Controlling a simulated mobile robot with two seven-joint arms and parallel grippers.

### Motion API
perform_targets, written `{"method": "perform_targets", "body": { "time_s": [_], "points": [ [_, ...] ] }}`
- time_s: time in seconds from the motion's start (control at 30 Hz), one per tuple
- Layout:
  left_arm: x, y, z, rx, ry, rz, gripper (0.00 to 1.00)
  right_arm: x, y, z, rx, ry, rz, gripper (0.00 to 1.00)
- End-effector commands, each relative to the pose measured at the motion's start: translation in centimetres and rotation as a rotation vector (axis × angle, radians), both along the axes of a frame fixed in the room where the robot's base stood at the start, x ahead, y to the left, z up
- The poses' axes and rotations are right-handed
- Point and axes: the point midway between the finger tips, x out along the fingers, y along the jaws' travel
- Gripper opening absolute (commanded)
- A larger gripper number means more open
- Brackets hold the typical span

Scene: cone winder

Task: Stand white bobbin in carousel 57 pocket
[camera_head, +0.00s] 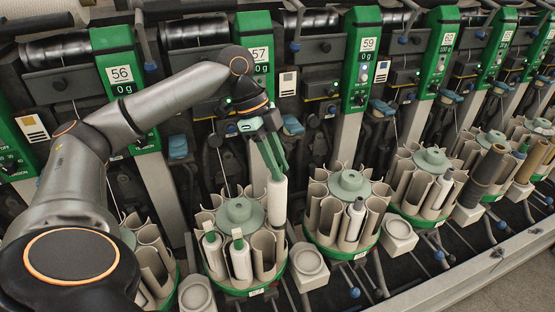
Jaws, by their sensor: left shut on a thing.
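My left gripper (276,174) has green fingers pointing down and is shut on the upper end of a white bobbin (277,204). The bobbin hangs close to upright at the right side of the carousel (239,212) in front of the winding unit with the 57 plate (259,54). Its lower end meets the rim of the beige pockets (264,246) in the picture; I cannot tell whether it is inside a pocket or above it. Two white bobbins with green tops, one at left (213,256) and one at front (240,261), stand in this carousel. My right gripper is not in view.
The neighbouring carousel (349,186) to the right holds a white bobbin with a dark tip (355,215). Further carousels line the rail to the right. A square beige peg base (308,262) stands between the two carousels. The unit with the 56 plate (121,74) is behind my arm.

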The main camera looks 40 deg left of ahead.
Motion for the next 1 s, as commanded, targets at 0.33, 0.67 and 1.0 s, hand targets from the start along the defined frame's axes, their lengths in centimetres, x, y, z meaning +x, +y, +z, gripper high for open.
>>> {"method": "perform_targets", "body": {
  "time_s": [0.33, 0.67, 1.0],
  "points": [
    [0.0, 0.0, -2.2, 0.0, 0.001, 0.001, 0.0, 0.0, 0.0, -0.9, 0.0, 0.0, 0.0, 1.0],
    [0.0, 0.0, -2.5, -0.001, -0.001, 0.0, 0.0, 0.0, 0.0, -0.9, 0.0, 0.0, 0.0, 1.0],
    [0.0, 0.0, -3.2, 0.0, 0.001, 0.001, 0.0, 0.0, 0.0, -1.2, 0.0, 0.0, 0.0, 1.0]
  ]
}}
